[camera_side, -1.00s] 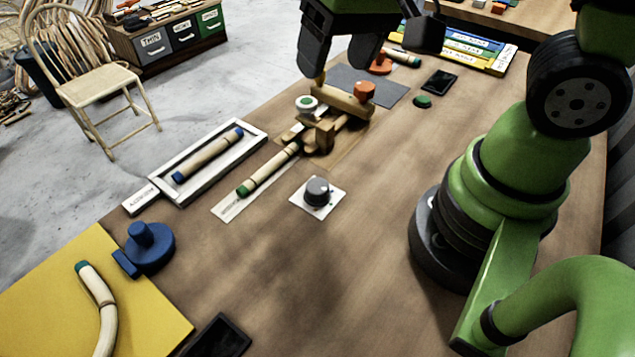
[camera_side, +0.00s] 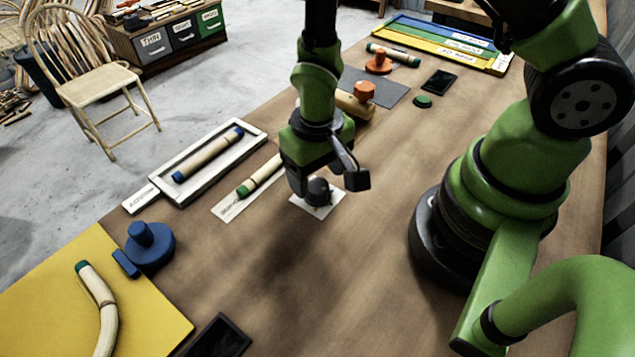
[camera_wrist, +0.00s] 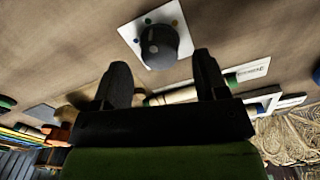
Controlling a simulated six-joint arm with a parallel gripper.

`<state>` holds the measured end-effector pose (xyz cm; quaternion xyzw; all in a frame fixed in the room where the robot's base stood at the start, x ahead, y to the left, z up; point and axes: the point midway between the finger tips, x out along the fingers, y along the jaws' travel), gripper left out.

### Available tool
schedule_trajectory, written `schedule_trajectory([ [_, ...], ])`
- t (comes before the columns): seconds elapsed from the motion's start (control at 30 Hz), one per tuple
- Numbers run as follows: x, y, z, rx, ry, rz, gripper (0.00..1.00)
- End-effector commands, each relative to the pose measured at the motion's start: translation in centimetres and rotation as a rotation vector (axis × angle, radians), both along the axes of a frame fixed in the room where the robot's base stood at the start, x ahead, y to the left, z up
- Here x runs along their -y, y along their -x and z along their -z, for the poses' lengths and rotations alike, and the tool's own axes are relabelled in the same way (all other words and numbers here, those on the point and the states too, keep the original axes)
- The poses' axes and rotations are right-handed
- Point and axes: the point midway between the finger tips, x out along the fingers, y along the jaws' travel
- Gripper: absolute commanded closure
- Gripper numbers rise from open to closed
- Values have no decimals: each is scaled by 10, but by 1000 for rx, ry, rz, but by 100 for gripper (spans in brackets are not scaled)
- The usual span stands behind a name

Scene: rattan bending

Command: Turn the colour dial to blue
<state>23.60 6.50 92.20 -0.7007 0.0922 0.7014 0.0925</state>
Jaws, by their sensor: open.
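The colour dial is a dark grey knob (camera_side: 318,190) on a white square plate (camera_side: 326,207) on the wooden table. In the wrist view the knob (camera_wrist: 158,46) stands just beyond the fingertips, with small blue and yellowish dots on its plate (camera_wrist: 133,25). A light mark shows on the knob; which colour it points to I cannot tell. My gripper (camera_wrist: 163,70) is open and empty, with the knob ahead of the gap between its fingers. In the side view my gripper (camera_side: 308,182) hangs at the dial and partly covers it; contact cannot be told.
A green-ended rattan stick (camera_side: 258,176) lies left of the dial. A white tray (camera_side: 180,198) with a blue-ended stick is farther left. A blue round fixture (camera_side: 150,247) stands at front left. My arm hides most of the wooden bending jig. The table in front of the dial is clear.

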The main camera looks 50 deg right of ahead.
Motion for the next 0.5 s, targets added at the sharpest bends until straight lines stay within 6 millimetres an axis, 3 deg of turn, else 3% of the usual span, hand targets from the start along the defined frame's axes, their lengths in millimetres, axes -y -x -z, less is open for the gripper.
schedule_trajectory([
  [0.2, 0, 0, 26, -2, 1, 0, 33],
  [0.5, 0, 0, 33, 1, -1, 1, 33],
])
